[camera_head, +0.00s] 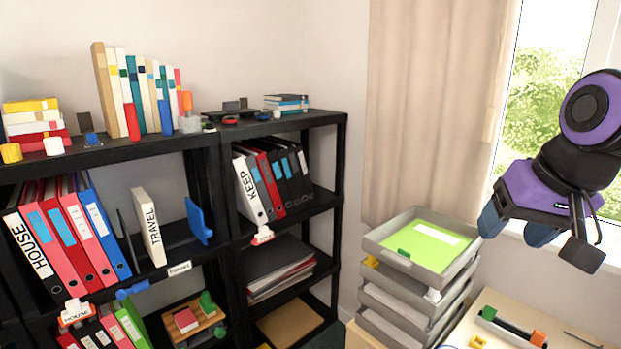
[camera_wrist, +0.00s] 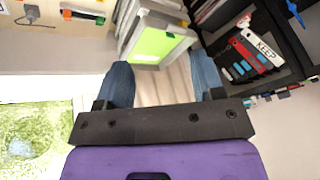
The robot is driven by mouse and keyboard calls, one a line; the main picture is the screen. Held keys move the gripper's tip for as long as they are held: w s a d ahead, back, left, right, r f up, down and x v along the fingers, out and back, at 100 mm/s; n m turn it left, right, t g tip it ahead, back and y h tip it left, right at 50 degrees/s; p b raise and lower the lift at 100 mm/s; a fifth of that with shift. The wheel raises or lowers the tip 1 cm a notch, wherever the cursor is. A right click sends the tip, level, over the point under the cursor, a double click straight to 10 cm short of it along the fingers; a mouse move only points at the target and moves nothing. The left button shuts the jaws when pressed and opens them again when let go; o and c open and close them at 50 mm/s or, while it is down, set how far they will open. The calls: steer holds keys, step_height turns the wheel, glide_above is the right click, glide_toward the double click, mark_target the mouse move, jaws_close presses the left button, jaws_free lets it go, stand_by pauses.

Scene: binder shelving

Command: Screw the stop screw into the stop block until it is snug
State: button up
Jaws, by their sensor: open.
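My gripper (camera_head: 516,232) is raised at the right, in front of the window and beside the paper trays. In the wrist view my gripper (camera_wrist: 163,82) has its two blue fingers wide apart with nothing between them. I cannot tell for sure which parts are the stop screw and stop block. A blue piece (camera_head: 132,289) sits at the front edge of the middle shelf, with a blue upright plate (camera_head: 198,222) behind it to the right. A small blue part (camera_head: 92,138), a yellow knob (camera_head: 11,152) and a white knob (camera_head: 53,146) are on the left shelf top.
Black shelving (camera_head: 270,129) holds several binders, including the white TRAVEL binder (camera_head: 149,227). Stacked grey trays (camera_head: 455,263) stand between the shelving and a pale table (camera_head: 499,299).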

steer(key=s+d+r+n+h, duration=0.1)
steer(key=s+d, duration=0.2)
steer(key=s, duration=0.4)
steer(key=shift+s+n, duration=0.35)
steer(key=shift+n, duration=0.05)
steer(key=shift+r, duration=0.1)
stand_by(1.5)
